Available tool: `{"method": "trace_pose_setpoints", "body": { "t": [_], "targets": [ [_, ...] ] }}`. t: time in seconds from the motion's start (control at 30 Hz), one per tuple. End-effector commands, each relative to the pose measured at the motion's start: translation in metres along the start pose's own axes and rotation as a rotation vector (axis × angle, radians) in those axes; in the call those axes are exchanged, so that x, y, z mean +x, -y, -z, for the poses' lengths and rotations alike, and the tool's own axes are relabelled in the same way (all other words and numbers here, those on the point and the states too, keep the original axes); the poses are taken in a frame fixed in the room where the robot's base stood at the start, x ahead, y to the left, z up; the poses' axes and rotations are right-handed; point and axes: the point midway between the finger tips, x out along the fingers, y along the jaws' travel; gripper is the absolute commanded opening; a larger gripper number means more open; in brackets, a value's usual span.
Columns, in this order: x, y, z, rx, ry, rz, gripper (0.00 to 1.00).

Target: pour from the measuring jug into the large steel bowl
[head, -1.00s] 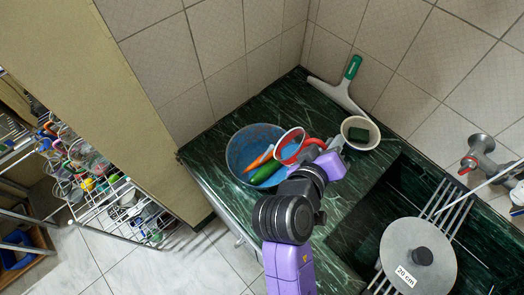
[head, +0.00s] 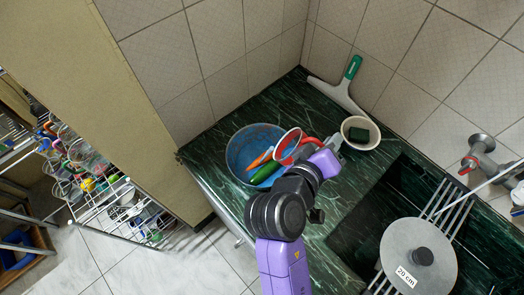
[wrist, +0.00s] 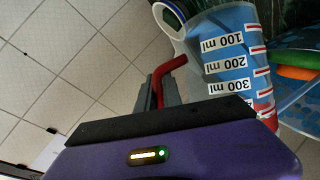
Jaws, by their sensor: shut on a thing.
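The clear measuring jug (head: 288,147) has a red rim and a red handle, and shows over the blue bowl's right side. In the wrist view the jug (wrist: 228,55) has marks of 100, 200 and 300 ml and lies to the right of my fingers. My gripper (wrist: 157,88) is shut on the red handle (wrist: 165,72); in the head view my gripper (head: 330,148) is partly hidden by my wrist. I cannot make out any liquid in the jug. No plainly steel bowl shows; the large bowl (head: 236,155) on the counter looks blue inside.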

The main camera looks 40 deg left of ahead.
Motion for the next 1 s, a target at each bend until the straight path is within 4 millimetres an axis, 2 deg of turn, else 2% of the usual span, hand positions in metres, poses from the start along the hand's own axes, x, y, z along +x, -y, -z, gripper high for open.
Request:
{"method": "trace_pose_setpoints", "body": {
  "t": [1.0],
  "targets": [
    [-0.0025,0.0017,0.0078,-0.086,0.017,-0.036,0.00]
  ]
}}
